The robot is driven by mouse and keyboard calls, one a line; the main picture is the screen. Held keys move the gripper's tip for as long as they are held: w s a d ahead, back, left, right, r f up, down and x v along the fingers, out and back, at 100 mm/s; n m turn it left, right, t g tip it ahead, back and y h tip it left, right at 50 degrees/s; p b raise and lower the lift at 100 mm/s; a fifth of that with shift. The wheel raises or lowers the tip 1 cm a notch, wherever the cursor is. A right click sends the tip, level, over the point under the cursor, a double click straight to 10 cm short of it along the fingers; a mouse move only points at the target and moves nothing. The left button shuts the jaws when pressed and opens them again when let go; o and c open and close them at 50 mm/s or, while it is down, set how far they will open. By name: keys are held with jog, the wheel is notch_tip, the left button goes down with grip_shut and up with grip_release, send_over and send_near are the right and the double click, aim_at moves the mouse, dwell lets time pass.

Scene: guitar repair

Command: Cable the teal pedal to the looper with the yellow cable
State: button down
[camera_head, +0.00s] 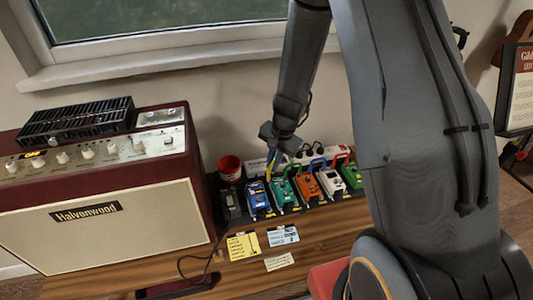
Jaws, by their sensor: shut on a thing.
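The teal pedal (284,192) stands in a row of pedals on the wooden bench, between a blue pedal (257,199) and an orange pedal (307,187). The yellow cable (269,172) shows as a short curved piece above the gap between the blue and teal pedals. My gripper (274,150) points down just above it and is shut on it. The plug ends and their sockets are too small to make out. I cannot read which pedal is the looper.
A white pedal (331,182) and a green pedal (352,175) continue the row, with coloured cables behind. A red cup (230,168) stands behind the row's left end. The amplifier (100,230) stands left. Notes (243,246) lie in front. My arm hides the right side.

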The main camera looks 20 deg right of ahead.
jog(key=w+m+h+b, duration=0.1)
jog(key=w+m, duration=0.4)
jog(key=m, duration=0.3)
notch_tip(320, 180, down, 6)
jog(key=b, duration=0.4)
jog(key=shift+w+a+t, duration=0.2)
jog(key=shift+a+t, duration=0.05)
jog(key=shift+t, duration=0.05)
jog(key=shift+f+b, duration=0.4)
jog(key=shift+f, duration=0.75)
dwell(2.1)
jog(key=c, duration=1.4)
grip_release()
jog(key=shift+r, duration=0.1)
